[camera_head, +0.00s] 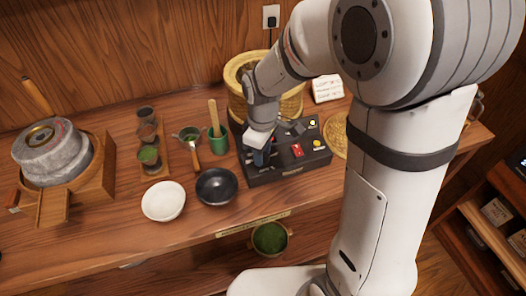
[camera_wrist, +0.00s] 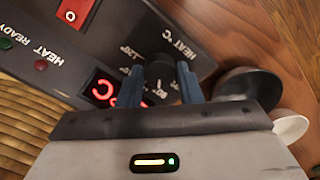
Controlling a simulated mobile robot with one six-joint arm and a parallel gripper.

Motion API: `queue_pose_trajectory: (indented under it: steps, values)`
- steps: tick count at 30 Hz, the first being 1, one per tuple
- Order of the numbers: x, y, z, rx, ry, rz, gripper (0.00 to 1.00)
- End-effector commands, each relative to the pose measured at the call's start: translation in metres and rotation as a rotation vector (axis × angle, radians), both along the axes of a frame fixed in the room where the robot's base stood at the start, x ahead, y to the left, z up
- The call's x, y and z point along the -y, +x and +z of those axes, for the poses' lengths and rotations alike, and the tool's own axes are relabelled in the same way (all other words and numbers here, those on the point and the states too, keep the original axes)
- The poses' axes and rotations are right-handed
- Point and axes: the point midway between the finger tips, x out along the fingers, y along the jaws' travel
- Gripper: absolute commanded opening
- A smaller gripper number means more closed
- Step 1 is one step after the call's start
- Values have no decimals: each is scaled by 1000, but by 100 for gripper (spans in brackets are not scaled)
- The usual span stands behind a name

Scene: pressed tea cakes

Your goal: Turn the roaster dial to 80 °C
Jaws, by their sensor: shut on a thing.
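In the wrist view, the blue fingers of my gripper (camera_wrist: 162,85) are shut on the black dial (camera_wrist: 160,70), one on each side. The panel is marked "HEAT °C", with "120°" and a partly covered "80°" beside the dial. A lit red display (camera_wrist: 103,90) is partly hidden by a finger. The dial's exact setting cannot be read.
A red rocker switch (camera_wrist: 75,10) and "HEAT READY" lamps (camera_wrist: 41,65) sit on the same panel. A black bowl (camera_head: 216,187), a white bowl (camera_head: 163,201) and a green whisk cup (camera_head: 218,140) stand left of the box. A stone mill (camera_head: 50,150) is far left.

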Motion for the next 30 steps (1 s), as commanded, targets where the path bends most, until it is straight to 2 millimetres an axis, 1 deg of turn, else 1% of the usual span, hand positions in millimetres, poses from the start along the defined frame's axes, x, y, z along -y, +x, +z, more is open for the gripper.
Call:
queue_pose_trajectory:
  steps: [9,18,24,30]
  values:
    - [0,1,0,3,-1,301,9]
    - [0,1,0,3,-1,560,9]
    - [0,1,0,3,-1,688,9]
    - [0,1,1,3,-1,767,9]
